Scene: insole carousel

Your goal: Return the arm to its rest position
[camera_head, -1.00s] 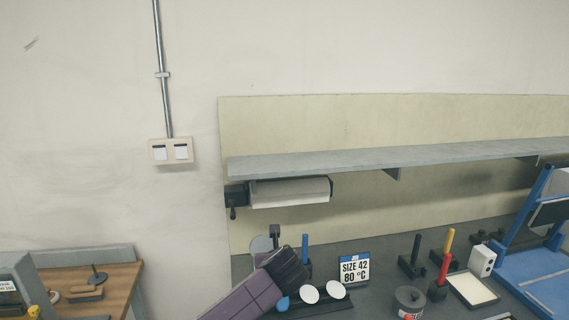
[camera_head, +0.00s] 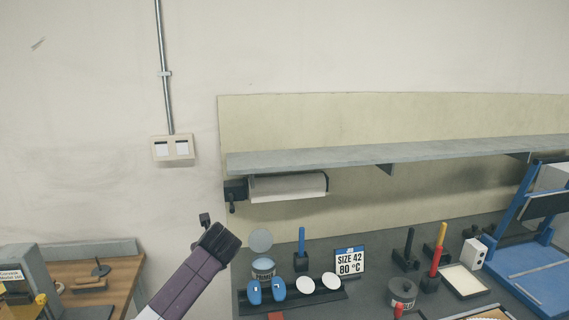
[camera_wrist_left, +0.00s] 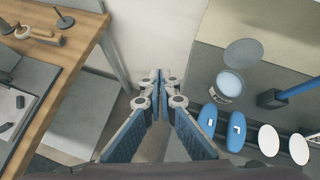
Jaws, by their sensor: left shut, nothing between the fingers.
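My left arm (camera_head: 190,280) comes up from the bottom in the head view, left of the dark bench. Its fingers are hidden there behind the wrist. In the left wrist view my left gripper (camera_wrist_left: 160,82) is shut and empty, with its fingertips together over the gap between the wooden table and the dark bench. My right gripper is not in view.
A wooden table (camera_head: 122,280) stands at the left. On the dark bench (camera_head: 375,255), a rack holds two blue insoles (camera_head: 266,290) and two white discs (camera_head: 318,282), beside an open tin (camera_head: 263,268). A "SIZE 42 80 °C" sign (camera_head: 350,262) stands behind. A grey shelf (camera_head: 400,155) overhangs the bench.

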